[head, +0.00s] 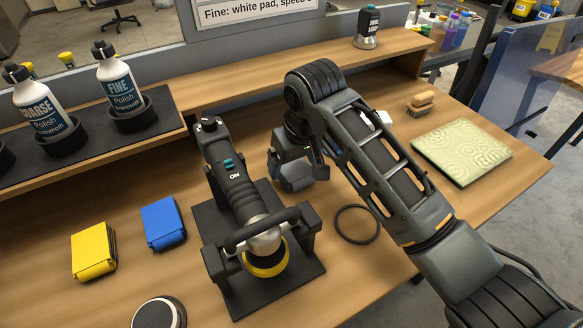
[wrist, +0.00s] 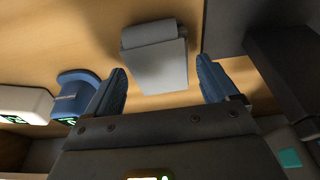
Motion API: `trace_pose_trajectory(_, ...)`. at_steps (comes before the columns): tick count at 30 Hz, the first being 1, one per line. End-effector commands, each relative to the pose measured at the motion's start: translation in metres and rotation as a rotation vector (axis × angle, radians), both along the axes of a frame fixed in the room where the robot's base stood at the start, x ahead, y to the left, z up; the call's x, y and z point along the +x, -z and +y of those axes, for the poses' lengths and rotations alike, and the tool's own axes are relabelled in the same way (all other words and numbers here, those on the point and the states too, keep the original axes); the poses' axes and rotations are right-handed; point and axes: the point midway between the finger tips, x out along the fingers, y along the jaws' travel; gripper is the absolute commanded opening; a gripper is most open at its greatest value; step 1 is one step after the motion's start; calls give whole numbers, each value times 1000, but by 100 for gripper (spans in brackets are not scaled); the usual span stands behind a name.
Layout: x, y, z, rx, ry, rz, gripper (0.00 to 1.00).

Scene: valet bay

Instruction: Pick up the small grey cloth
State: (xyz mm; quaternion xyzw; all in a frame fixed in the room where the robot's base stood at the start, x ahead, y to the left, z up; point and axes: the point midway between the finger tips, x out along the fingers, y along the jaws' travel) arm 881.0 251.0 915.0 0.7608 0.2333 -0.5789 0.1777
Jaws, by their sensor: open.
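The small grey cloth (wrist: 155,62) lies folded on the wooden bench in the wrist view, with a rolled or folded edge at its top. It shows between and beyond the two blue fingertips of my gripper (wrist: 162,84), with a gap to either finger. In the head view, my gripper (head: 305,158) is low over the bench, right of the polisher. The grey cloth (head: 296,182) is partly hidden beneath it there. My gripper is open and holds nothing. How high the fingers are above the cloth is hard to tell.
A polisher (head: 238,185) on a dark mat (head: 305,292) stands close left of my gripper. A black ring (head: 357,224), a brush (head: 420,104) and a green patterned panel (head: 462,150) are to the right. Yellow (head: 94,252) and blue (head: 163,224) cloths lie left. A raised shelf (head: 255,82) runs behind.

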Motion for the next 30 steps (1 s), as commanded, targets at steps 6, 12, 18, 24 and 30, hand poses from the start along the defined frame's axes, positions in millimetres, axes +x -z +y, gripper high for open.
trace_pose_trajectory(6,4,20,3,-1,0,0,87)
trace_pose_trajectory(12,5,21,3,1,0,-1,87)
trace_pose_trajectory(18,5,21,3,1,1,-1,71)
trace_pose_trajectory(24,5,21,3,1,1,-1,52)
trace_pose_trajectory(30,5,20,3,1,1,-1,49)
